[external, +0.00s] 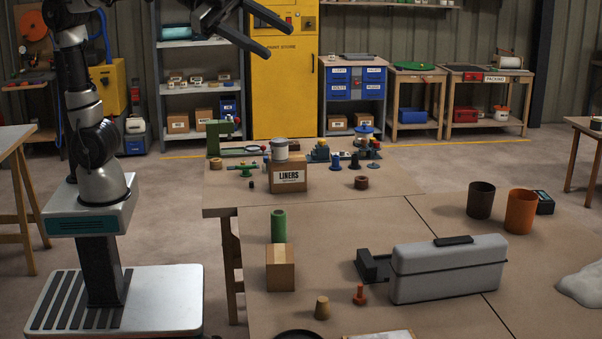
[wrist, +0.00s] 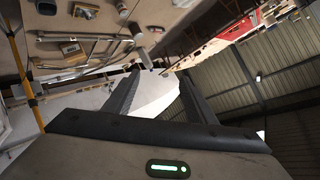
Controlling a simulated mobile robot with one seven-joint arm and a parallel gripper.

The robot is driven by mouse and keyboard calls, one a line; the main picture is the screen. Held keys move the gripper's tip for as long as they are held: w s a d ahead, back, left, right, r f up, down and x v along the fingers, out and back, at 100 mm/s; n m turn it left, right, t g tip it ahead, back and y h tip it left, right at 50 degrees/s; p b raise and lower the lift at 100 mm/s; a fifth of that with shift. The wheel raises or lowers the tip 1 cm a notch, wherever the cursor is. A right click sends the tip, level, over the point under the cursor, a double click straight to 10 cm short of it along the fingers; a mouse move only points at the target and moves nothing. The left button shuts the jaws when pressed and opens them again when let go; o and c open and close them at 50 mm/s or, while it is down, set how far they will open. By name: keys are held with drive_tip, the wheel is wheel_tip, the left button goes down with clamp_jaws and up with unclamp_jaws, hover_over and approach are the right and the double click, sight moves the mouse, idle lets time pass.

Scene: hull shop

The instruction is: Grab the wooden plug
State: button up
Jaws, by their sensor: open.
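The wooden plug (external: 322,308) is a small tan tapered piece standing upright on the near table, toward its front edge. My gripper (external: 275,32) is high at the top of the external view, far above the tables and well apart from the plug. Its two dark fingers are spread with nothing between them. In the wrist view my gripper (wrist: 160,88) also shows open and empty, facing across the hall. The plug cannot be made out in the wrist view.
An orange-red peg (external: 360,294) stands just right of the plug. A wooden block (external: 280,268) and a green cylinder (external: 278,226) stand behind it to the left. A grey toolbox (external: 448,270) lies to the right. A dark round item (external: 298,335) is at the front edge.

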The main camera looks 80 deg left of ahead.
drive_tip(key=w+f+g, duration=0.2)
drive_tip(key=w+f, duration=0.3)
drive_tip(key=f, duration=0.3)
drive_tip(key=n+g+y, duration=0.2)
drive_tip(key=g+y, duration=0.2)
drive_tip(key=g, duration=0.3)
hover_over(322, 298)
drive_tip(key=s+a, duration=0.3)
drive_tip(key=a, duration=0.1)
wheel_tip(322, 298, down, 35)
drive_tip(key=x, duration=1.1)
drive_tip(key=shift+w+d+r, duration=0.1)
drive_tip(key=shift+d, duration=0.2)
drive_tip(key=shift+d+x, duration=0.15)
drive_tip(key=shift+x, duration=1.3)
drive_tip(key=shift+d+x, duration=0.15)
drive_tip(key=shift+x, duration=1.3)
drive_tip(key=shift+r, duration=0.1)
drive_tip(key=c, duration=1.1)
